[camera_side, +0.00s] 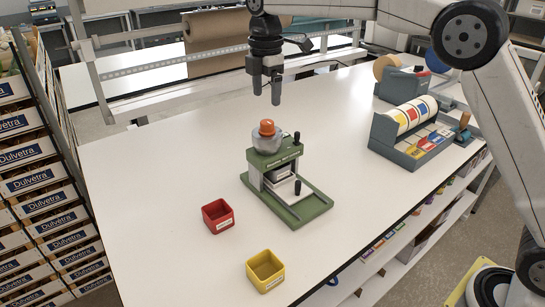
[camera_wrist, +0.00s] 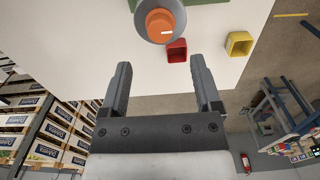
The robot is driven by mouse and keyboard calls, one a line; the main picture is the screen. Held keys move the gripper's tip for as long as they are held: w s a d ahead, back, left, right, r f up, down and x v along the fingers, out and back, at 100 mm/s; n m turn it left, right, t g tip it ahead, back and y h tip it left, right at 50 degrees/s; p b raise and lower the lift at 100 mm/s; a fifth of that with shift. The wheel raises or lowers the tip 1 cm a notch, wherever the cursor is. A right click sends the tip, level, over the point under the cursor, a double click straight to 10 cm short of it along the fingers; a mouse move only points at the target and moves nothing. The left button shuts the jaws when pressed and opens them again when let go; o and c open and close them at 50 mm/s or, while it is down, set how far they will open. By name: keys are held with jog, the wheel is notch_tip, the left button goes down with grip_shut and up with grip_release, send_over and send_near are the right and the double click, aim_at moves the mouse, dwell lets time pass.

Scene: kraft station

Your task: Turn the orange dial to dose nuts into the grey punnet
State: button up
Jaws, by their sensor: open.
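The orange dial (camera_side: 267,128) sits on top of a grey rounded hopper (camera_side: 265,143) on a green dispenser (camera_side: 310,209) in the middle of the table. In the wrist view the dial (camera_wrist: 160,20) is near the top edge and bears a short white mark. My gripper (camera_side: 266,97) is open and empty, pointing down above the dial and apart from it. In the wrist view my gripper's two fingers (camera_wrist: 161,62) are spread wide with nothing between them.
A red punnet (camera_side: 218,216) and a yellow punnet (camera_side: 265,271) stand empty-looking in front of the dispenser. A label-roll stand (camera_side: 411,130) is at the right of the table. Racks of boxes (camera_side: 45,203) line the left.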

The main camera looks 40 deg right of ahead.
aim_at(267, 121)
jog(key=shift+f, duration=3.65)
grip_shut()
